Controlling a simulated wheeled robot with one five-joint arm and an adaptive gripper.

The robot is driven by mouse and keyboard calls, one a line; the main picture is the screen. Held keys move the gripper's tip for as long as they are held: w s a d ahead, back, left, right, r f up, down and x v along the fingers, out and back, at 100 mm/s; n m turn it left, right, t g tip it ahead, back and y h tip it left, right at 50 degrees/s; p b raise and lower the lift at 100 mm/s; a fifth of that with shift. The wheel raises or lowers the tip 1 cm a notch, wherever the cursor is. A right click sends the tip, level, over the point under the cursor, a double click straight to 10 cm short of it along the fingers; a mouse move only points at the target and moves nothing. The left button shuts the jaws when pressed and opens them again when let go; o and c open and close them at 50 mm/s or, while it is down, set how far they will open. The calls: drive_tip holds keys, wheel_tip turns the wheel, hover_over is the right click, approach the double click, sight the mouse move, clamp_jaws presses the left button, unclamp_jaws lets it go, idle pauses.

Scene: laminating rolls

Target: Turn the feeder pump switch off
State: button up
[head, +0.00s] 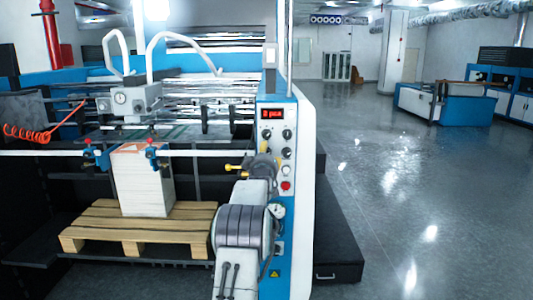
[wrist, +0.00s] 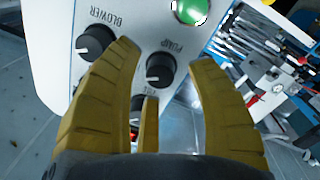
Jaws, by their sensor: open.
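The pump switch (wrist: 160,68) is a black round knob on the light panel, with the label PUMP upside down beside it in the wrist view. My gripper (wrist: 165,54) is open, its yellow fingers spread on either side of this knob, with nothing held. In the head view the control panel (head: 276,118) has a red display and several black knobs. My arm and gripper are in front of its lower left part and hide some controls.
In the wrist view a black BLOWER knob (wrist: 95,42) sits left of the pump switch, close to the left finger. A green button (wrist: 188,11) is above. In the head view a red button (head: 286,186) is low on the panel.

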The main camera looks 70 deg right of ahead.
drive_tip(key=shift+d, duration=0.25)
clamp_jaws()
idle(0.6)
